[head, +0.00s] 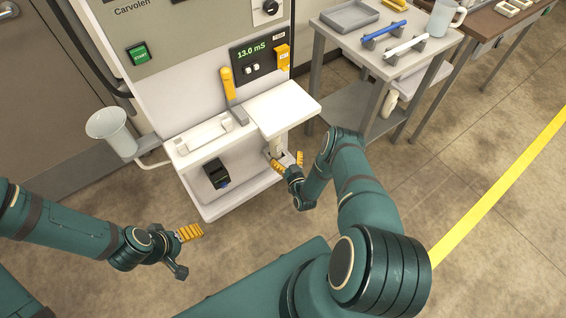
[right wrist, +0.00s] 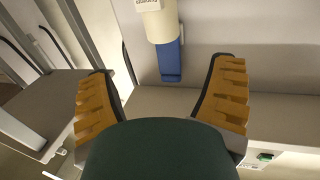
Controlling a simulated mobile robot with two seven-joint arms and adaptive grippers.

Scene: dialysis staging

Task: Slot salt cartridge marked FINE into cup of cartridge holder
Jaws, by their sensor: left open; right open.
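In the right wrist view a cream cylinder (right wrist: 161,25) with a white label and a blue lower piece (right wrist: 169,62) stands against the pale machine, between and beyond my fingertips. Its print is too small to read, so I cannot tell whether it says FINE. In the head view a pale cylinder (head: 279,142) shows below the machine's white shelf, beside my right gripper (head: 287,162). The right gripper is open and empty. My left gripper (head: 190,233) is open and empty over the floor in front of the machine. I cannot clearly identify the cartridge holder's cup.
The machine's white shelf (head: 284,108) juts out above my right gripper. A translucent cup (head: 110,128) hangs at the machine's left. A grey cart (head: 345,42) at right bears a tray (head: 350,16), a blue bar (head: 384,35), a white bar (head: 405,48) and a jug (head: 444,18).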

